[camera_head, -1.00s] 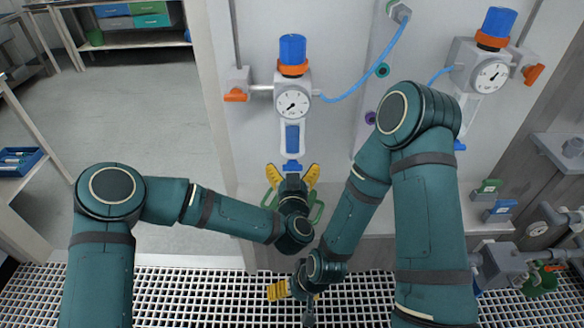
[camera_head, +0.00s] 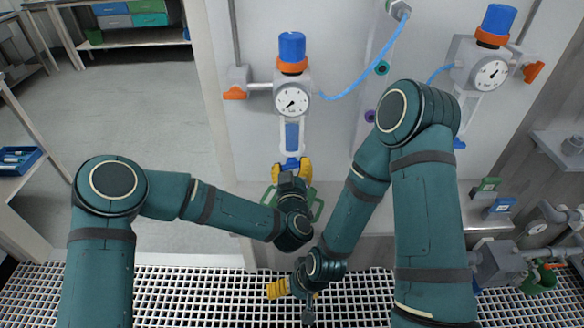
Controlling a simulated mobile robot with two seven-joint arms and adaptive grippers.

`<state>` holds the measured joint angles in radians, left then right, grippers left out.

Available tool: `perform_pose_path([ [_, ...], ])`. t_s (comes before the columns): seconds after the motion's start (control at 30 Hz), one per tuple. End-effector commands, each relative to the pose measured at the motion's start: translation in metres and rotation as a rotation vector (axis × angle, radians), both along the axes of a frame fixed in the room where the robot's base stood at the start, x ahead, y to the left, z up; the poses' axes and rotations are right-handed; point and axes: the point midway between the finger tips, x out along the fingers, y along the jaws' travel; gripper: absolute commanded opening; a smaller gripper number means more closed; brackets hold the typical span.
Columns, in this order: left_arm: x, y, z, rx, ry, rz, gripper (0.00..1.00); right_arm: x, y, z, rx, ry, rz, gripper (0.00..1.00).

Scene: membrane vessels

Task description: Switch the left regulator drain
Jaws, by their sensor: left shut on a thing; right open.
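The left regulator (camera_head: 292,97) is mounted on the pale panel, with a blue cap, an orange ring, a round white gauge and a clear bowl below. Its blue drain (camera_head: 292,161) is at the bottom of the bowl. My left gripper (camera_head: 291,166) has its yellow fingers shut around the drain, which they partly hide. My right gripper (camera_head: 279,289) is low over the grating, its yellow fingers away from the regulator; my own arm partly hides it.
A second regulator (camera_head: 483,70) with a blue cap hangs at the right. A blue hose (camera_head: 366,70) runs from the left regulator up to a fitting. An orange-handled valve (camera_head: 236,92) sits left of it. Green and blue small blocks (camera_head: 487,187) are at the lower right.

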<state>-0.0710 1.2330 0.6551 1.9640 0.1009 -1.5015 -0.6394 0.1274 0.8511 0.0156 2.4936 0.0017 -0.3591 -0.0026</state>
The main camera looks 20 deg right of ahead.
Motion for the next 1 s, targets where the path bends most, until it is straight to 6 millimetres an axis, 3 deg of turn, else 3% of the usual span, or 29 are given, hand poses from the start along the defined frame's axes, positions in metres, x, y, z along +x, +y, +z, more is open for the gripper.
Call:
perform_pose_path([
  [1.0, 0.0011, 0.0008, 0.0003, -0.883, 0.251, 0.0, 0.18, 0.0001, 0.0, -0.0001, 0.0, 0.0, 0.0, 0.87],
])
